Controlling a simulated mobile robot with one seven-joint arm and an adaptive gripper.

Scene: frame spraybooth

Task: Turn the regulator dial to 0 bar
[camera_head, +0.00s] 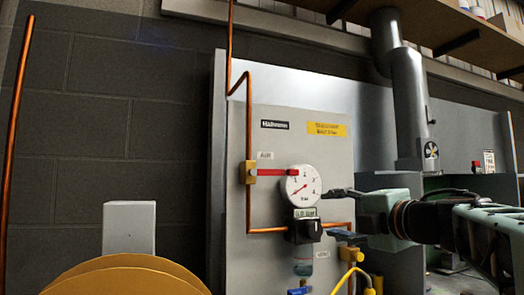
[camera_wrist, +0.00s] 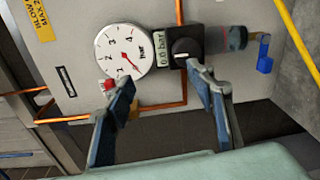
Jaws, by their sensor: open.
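The regulator dial is a black knob (camera_head: 309,231) with a pale mark, on a grey panel. It also shows in the wrist view (camera_wrist: 185,49). Beside it is a small display (camera_wrist: 164,50) that seems to read 0.0 bar. The round white gauge (camera_head: 300,186) sits above it, its red needle pointing to the lower left in the head view; it also shows in the wrist view (camera_wrist: 124,50). My gripper (camera_head: 334,193) is open and empty, just right of the gauge in the head view. In the wrist view its fingers (camera_wrist: 160,80) stand apart, one overlapping the knob's edge.
A red lever (camera_head: 277,172) on a brass valve is left of the gauge. Copper pipes (camera_head: 249,130) run along the panel. Below the knob hang a clear bowl (camera_head: 303,266) and a blue part. A yellow hose (camera_head: 346,277) is at lower right. A shelf (camera_head: 450,25) is overhead.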

